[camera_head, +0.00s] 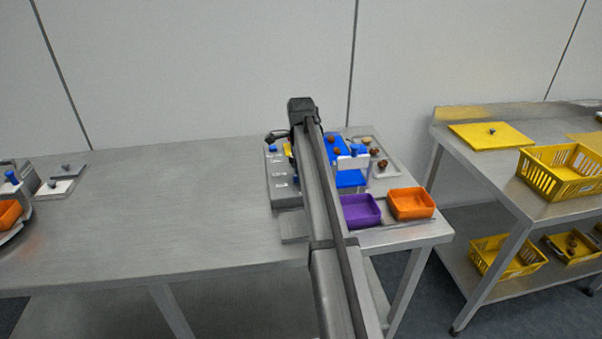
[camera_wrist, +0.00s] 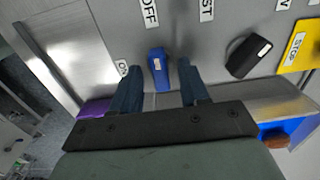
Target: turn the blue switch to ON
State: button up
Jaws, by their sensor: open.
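The blue switch (camera_wrist: 160,78) is in the middle of the wrist view, on a grey metal panel. Its end with a small white mark points up in the picture, toward the OFF label (camera_wrist: 149,13). The ON label (camera_wrist: 122,68) is to its left, partly beside my left finger. My gripper (camera_wrist: 159,72) is open, with one dark finger on each side of the switch. A gap shows between the switch and each finger, and depth contact cannot be told. In the head view my arm hides the gripper and part of the grey machine (camera_head: 284,190).
A black switch (camera_wrist: 248,57) and a yellow STOP plate (camera_wrist: 300,47) are to the right on the panel. Purple (camera_head: 361,210) and orange (camera_head: 410,203) bins stand right of my arm.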

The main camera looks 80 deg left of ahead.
jog(key=shift+f, duration=0.15)
grip_shut()
dwell(0.4)
